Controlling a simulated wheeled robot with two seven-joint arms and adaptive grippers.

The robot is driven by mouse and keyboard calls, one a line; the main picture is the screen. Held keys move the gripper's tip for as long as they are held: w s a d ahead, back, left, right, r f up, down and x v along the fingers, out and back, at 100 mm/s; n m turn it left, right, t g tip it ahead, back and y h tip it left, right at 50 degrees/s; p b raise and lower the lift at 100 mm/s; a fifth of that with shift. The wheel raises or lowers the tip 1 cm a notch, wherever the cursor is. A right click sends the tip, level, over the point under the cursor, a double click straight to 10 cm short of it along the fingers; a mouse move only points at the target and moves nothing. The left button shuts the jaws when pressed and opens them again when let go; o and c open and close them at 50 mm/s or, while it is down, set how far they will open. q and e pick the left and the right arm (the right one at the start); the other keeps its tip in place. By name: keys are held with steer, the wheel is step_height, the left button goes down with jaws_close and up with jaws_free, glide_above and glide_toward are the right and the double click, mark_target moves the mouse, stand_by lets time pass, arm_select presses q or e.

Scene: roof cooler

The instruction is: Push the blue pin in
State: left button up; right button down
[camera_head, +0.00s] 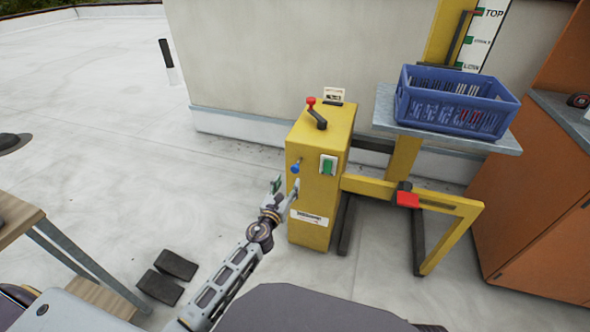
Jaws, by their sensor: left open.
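My left gripper (284,186) is open and empty, just below and a little left of the pin. One finger shows dark green and the other light grey, close to the housing. I cannot tell whether that finger touches the housing. My right gripper is not in view.
A red-knobbed lever (316,114) tops the housing, with a green switch (328,165) on its front. A blue crate (457,103) stands on the grey platform (384,108). Dark blocks (176,264) lie on the floor.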

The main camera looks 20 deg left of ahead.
mark_target(294, 170)
arm_select(q)
steer(key=shift+w, duration=2.2)
steer(key=shift+w+d, duration=0.15)
steer(key=shift+w, duration=0.85)
steer(key=shift+w+b, duration=0.45)
steer(key=shift+w, duration=1.05)
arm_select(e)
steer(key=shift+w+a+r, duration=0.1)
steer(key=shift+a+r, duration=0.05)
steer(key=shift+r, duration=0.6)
arm_select(q)
steer(key=c, duration=0.9)
jaws_close()
